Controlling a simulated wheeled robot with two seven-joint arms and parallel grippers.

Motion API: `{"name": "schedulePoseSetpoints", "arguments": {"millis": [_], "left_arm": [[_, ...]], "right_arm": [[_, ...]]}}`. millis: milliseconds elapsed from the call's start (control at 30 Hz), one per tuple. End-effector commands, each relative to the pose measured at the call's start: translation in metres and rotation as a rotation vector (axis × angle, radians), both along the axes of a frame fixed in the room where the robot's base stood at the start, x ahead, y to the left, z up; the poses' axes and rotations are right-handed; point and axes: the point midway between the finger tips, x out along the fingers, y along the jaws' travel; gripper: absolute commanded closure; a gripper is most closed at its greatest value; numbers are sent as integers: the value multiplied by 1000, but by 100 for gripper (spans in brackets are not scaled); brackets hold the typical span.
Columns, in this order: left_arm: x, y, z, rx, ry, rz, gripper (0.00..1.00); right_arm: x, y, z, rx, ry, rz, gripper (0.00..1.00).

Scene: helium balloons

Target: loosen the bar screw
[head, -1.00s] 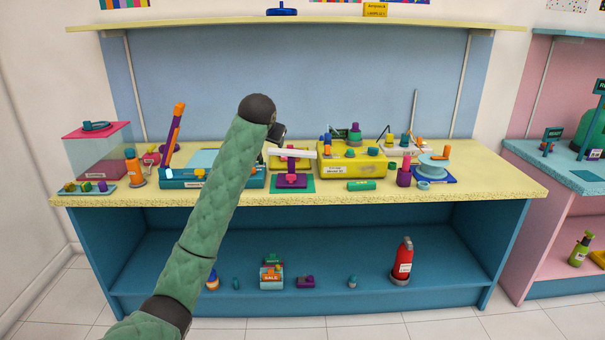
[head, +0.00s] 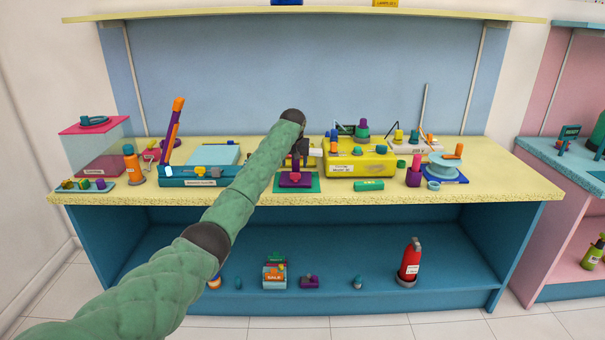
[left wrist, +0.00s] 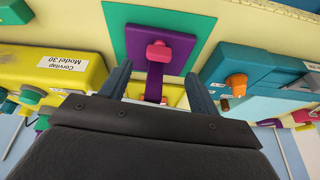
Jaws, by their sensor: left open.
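My left gripper (head: 302,150) is above the table around a purple stand (head: 296,181) on a green mat. In the left wrist view my left gripper (left wrist: 156,74) is open. The stand's purple strip (left wrist: 154,88) lies between the fingers in the picture; I cannot tell whether they touch it. A pinkish-red knob (left wrist: 159,51) sits on the stand (left wrist: 182,50), beyond the fingertips. An orange knob (left wrist: 236,83) shows on the blue device (left wrist: 238,62). I cannot tell which knob is the bar screw. My right gripper is not in view.
A yellow machine (head: 358,168) stands close to the right of the stand. The blue device (head: 199,176) is to its left. A green cylinder (head: 369,186) lies near the front edge. The shelf below holds a red extinguisher (head: 409,263).

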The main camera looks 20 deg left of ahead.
Motion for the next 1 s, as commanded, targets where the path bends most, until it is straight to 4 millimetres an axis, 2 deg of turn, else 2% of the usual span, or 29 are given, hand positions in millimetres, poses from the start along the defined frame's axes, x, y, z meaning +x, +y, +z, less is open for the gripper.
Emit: {"name": "schedulePoseSetpoints", "arguments": {"millis": [267, 367, 633, 800, 1000], "left_arm": [[3, -1, -2, -25, -14, 54, 38], [7, 0, -11, -26, -14, 53, 38], [21, 3, -47, -25, -13, 53, 38], [27, 5, -62, -25, -14, 54, 38], [30, 6, -70, -24, -16, 53, 38]], "right_arm": [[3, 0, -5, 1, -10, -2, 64], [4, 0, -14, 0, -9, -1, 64], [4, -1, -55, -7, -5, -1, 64], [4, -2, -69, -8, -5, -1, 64], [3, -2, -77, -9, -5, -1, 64]]}}
